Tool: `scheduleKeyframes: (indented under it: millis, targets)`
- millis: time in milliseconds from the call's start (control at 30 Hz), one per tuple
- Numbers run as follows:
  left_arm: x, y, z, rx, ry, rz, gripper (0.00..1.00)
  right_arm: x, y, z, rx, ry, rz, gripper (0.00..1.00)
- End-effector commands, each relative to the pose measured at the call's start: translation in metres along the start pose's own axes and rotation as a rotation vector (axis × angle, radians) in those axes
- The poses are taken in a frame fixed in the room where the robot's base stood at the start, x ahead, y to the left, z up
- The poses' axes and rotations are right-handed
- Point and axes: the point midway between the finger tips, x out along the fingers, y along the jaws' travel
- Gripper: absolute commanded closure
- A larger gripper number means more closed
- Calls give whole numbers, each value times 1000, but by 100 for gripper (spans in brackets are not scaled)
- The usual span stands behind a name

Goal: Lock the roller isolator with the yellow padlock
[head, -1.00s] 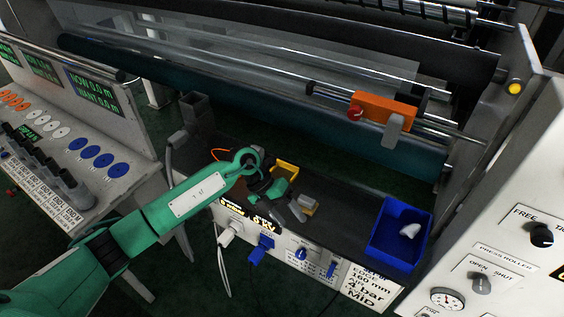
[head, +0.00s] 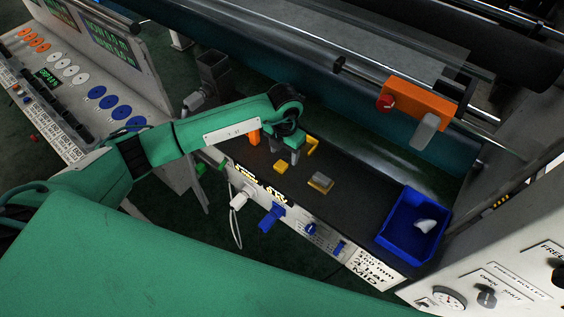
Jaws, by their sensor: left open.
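A small yellow block (head: 281,167), which looks like the padlock, lies on the dark bench top (head: 350,208). Its shackle cannot be made out. My left gripper (head: 287,153) points down, open and empty, just behind and above this block. I cannot tell whether the fingers touch anything. On the bench's front face are a white plug-like fitting (head: 239,200), a blue handle (head: 271,216) and a small blue knob (head: 311,229). I cannot tell which of these is the roller isolator. My right gripper is not in view.
A yellow-edged holder (head: 313,146) is partly hidden behind my gripper. A grey and yellow piece (head: 320,183) lies to the right. A blue bin (head: 389,235) holds a white piece (head: 425,226). An orange carriage (head: 414,103) sits above. Bare bench lies between grey piece and bin.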

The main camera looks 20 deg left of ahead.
Motion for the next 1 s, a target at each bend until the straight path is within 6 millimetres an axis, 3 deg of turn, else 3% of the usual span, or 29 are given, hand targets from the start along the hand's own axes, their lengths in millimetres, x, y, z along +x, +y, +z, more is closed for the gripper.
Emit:
scheduleKeyframes:
  millis: [133, 300, 500, 733, 767, 1000]
  targets:
    - [8, 2, -1, -1, 3, -1, 42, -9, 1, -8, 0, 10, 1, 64]
    - [28, 7, -3, -1, 4, -1, 42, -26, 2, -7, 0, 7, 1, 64]
    - [51, 7, -2, 0, 1, -1, 42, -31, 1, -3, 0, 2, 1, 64]
    - [53, 7, -2, 1, 0, -1, 42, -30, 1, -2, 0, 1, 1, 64]
    - [53, 7, -2, 1, 0, -1, 44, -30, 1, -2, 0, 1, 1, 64]
    - [53, 7, -2, 1, 0, -1, 91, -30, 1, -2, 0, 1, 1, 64]
